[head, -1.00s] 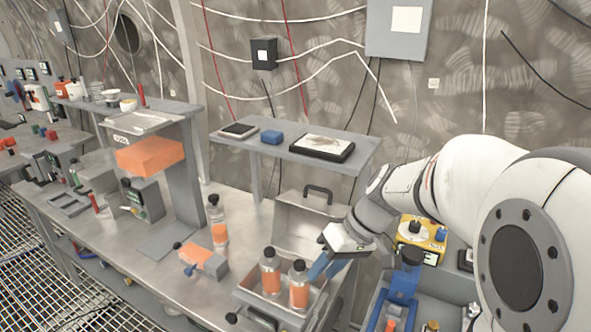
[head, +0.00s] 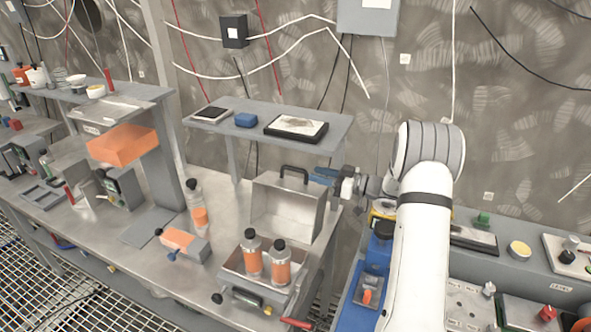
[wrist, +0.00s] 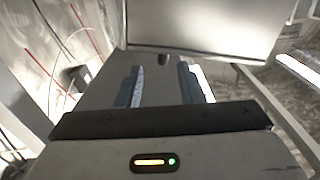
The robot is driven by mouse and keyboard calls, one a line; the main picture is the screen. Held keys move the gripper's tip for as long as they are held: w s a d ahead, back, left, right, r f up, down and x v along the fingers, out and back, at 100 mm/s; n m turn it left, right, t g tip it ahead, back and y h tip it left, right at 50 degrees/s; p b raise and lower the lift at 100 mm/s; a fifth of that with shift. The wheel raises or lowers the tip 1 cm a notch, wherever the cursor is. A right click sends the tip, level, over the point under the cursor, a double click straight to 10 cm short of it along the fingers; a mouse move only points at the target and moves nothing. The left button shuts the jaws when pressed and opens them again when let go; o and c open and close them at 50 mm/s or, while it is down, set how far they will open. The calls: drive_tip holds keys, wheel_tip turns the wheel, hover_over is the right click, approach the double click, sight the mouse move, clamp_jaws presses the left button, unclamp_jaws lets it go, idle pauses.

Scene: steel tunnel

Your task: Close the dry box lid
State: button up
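The dry box (head: 232,277) sits on the steel bench with its lid (head: 285,212) standing up, open, at the back. A dark handle (head: 293,172) is on the lid's upper edge. Two bottles with orange bands (head: 253,258) stand in the box. My gripper (head: 320,176) is beside the lid's upper right corner, near the handle's height, with blue fingers pointing left. In the wrist view my gripper's fingers (wrist: 163,82) are apart with nothing held between them. The pale metal lid (wrist: 205,28) fills the top of that view. I cannot tell whether a finger touches it.
A grey shelf (head: 245,135) with a tablet, a blue block and a framed tray is behind the lid. A blue device (head: 372,268) stands right of the box.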

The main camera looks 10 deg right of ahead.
sight(301, 170)
drive_tip(key=p+x, duration=0.2)
drive_tip(key=x, duration=0.4)
drive_tip(key=shift+a+r+p, duration=0.15)
drive_tip(key=shift+a+p, duration=0.1)
drive_tip(key=shift+p, duration=0.1)
drive_tip(key=shift+w+a, duration=0.45)
drive_tip(key=shift+a, duration=0.1)
drive_tip(key=shift+c, duration=0.5)
clamp_jaws()
